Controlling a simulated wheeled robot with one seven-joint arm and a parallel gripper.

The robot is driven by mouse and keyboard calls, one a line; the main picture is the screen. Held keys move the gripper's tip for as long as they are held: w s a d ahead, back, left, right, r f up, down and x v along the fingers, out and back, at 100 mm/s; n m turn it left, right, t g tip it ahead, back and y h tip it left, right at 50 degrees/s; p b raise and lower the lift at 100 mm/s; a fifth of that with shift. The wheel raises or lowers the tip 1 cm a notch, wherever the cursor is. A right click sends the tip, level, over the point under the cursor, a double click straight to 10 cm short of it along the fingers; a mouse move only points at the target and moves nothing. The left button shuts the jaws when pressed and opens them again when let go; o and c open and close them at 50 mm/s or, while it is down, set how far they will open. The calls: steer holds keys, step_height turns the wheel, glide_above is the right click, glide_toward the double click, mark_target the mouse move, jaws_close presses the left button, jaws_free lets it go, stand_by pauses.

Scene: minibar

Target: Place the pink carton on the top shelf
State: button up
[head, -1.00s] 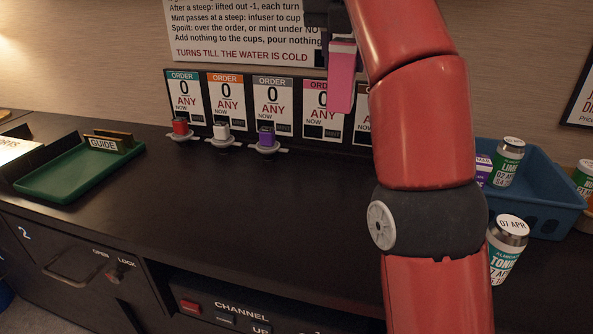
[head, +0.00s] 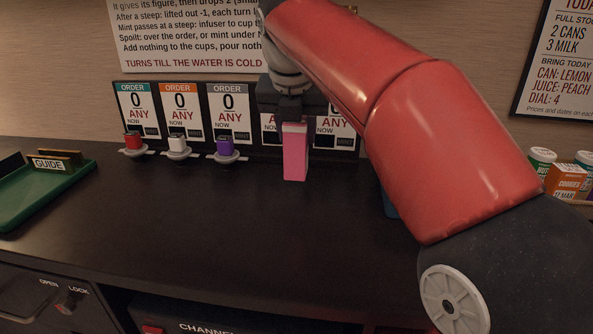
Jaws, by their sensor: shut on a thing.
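The pink carton (head: 295,158) hangs upright from my gripper (head: 293,121) in the head view. The jaws are shut on its upper end. The carton is in front of the row of order cards, over the back part of the dark counter (head: 200,220); I cannot tell whether its base touches the counter. My gripper and the carton hide part of the order cards behind them. No top shelf can be made out in this view.
Three small holders with red (head: 133,139), white (head: 177,143) and purple (head: 224,147) pieces stand left of the carton. A green tray (head: 60,195) lies at far left. Cans and an orange carton (head: 569,181) stand at far right, partly behind my arm. The middle counter is clear.

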mark_target(297, 163)
steer(key=shift+f+b, duration=0.7)
steer(key=shift+f, duration=2.65)
steer(key=shift+f, duration=0.2)
steer(key=o, duration=1.1)
